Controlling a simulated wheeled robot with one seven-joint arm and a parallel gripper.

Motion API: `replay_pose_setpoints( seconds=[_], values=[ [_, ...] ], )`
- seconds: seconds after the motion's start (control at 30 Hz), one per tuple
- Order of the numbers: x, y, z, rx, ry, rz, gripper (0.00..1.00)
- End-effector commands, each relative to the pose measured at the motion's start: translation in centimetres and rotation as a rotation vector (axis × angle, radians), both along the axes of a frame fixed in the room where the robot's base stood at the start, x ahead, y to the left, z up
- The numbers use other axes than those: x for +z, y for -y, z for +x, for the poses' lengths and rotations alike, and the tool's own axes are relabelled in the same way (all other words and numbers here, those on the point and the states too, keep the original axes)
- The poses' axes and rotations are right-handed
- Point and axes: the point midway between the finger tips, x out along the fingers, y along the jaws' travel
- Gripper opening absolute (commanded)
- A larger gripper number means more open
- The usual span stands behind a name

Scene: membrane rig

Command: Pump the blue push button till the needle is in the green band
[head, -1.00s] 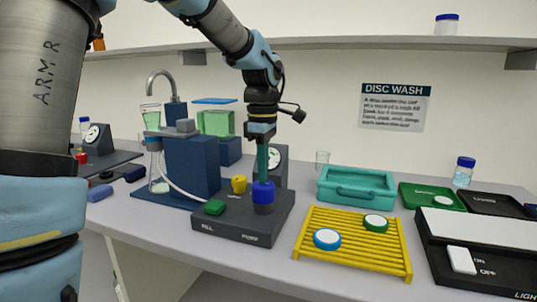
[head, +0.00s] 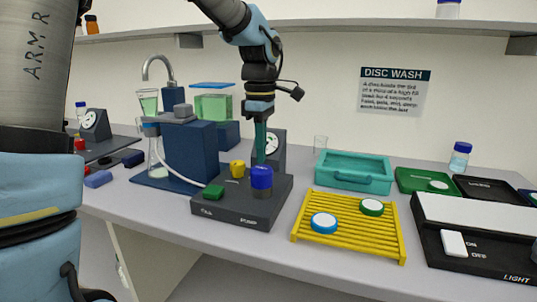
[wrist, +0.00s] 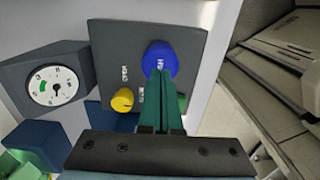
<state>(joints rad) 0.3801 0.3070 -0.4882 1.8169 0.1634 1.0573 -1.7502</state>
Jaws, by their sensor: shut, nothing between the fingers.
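The blue push button (head: 262,178) stands raised at the right of a dark pump base (head: 232,213). It also shows in the wrist view (wrist: 160,60). My gripper (head: 260,161) is shut and empty, pointing down with its tips at the top of the button. In the wrist view its green fingers (wrist: 160,76) overlap the button's near edge; I cannot tell whether they touch. The gauge (wrist: 53,86) has a white dial with a green band at its left side; the needle is too small to read surely. In the head view the gauge (head: 276,147) is partly hidden behind my gripper.
A yellow knob (head: 237,169) and a green button (head: 213,191) share the base. A yellow rack (head: 350,228) with two discs and a teal tray (head: 354,172) stand to the right. A blue stand (head: 190,150) with glassware is left. Another gauge (head: 95,124) stands far left.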

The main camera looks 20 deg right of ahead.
Motion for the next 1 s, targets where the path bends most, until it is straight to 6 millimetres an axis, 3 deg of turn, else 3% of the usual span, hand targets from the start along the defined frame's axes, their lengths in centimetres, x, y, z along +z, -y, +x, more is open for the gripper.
replay_pose_setpoints(
  seconds=[0.73,1.0],
  values=[
    [0.0,0.0,0.0,0.000,0.000,0.000,0.00],
    [-1.2,0.0,0.0,0.000,-0.001,0.001,0.00]
  ],
)
